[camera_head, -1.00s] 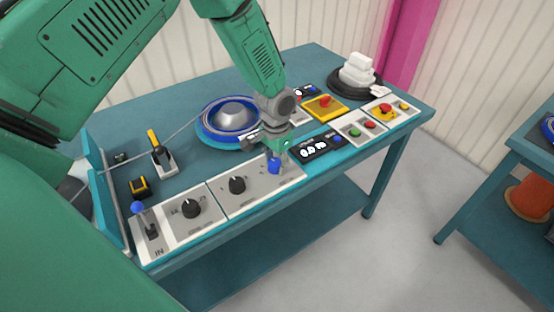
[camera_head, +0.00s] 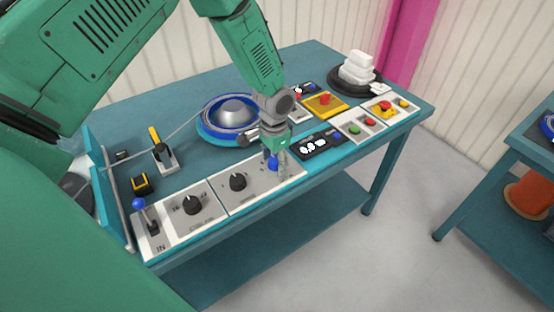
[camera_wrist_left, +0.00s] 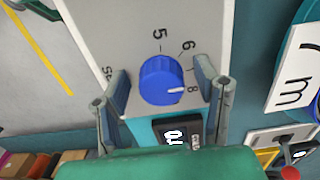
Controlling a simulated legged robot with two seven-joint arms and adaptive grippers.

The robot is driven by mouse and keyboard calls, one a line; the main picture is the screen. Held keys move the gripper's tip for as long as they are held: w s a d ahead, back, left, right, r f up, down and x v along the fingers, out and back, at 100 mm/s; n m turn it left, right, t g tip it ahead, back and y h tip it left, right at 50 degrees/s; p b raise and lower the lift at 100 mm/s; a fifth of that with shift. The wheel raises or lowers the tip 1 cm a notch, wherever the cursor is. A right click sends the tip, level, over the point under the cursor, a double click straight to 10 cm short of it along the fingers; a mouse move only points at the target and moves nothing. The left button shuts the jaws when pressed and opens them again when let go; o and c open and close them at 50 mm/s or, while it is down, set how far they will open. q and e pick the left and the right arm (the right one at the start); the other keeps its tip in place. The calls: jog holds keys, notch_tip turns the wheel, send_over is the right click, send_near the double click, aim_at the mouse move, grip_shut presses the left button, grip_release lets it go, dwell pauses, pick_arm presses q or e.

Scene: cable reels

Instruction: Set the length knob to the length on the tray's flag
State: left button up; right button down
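The length knob (camera_head: 272,163) is blue and sits on the white front panel. In the left wrist view the blue knob (camera_wrist_left: 160,82) stands between the numbers 5, 6 and 8, with its white mark towards the 8. My left gripper (camera_head: 277,170) is down at the knob. Its two fingers (camera_wrist_left: 163,92) are apart, one on each side of the knob, with gaps visible. A white plate (camera_wrist_left: 296,72) reading "7 m" shows at the right of the wrist view; I cannot tell whether it is the tray's flag. My right gripper is not in view.
Two black knobs (camera_head: 238,182) and a blue-tipped lever (camera_head: 139,205) stand left of the blue knob. A dark display (camera_head: 315,146) and coloured buttons lie to its right. A blue reel (camera_head: 230,118) is behind. White blocks (camera_head: 357,68) rest on a black disc.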

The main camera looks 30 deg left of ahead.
aim_at(274, 159)
pick_arm(q)
jog(key=shift+w+r, duration=0.1)
jog(key=shift+w, duration=0.1)
jog(key=shift+r, duration=0.3)
notch_tip(274, 159, up, 11)
jog(key=shift+r, duration=0.1)
dwell(0.3)
jog(key=shift+s, duration=0.1)
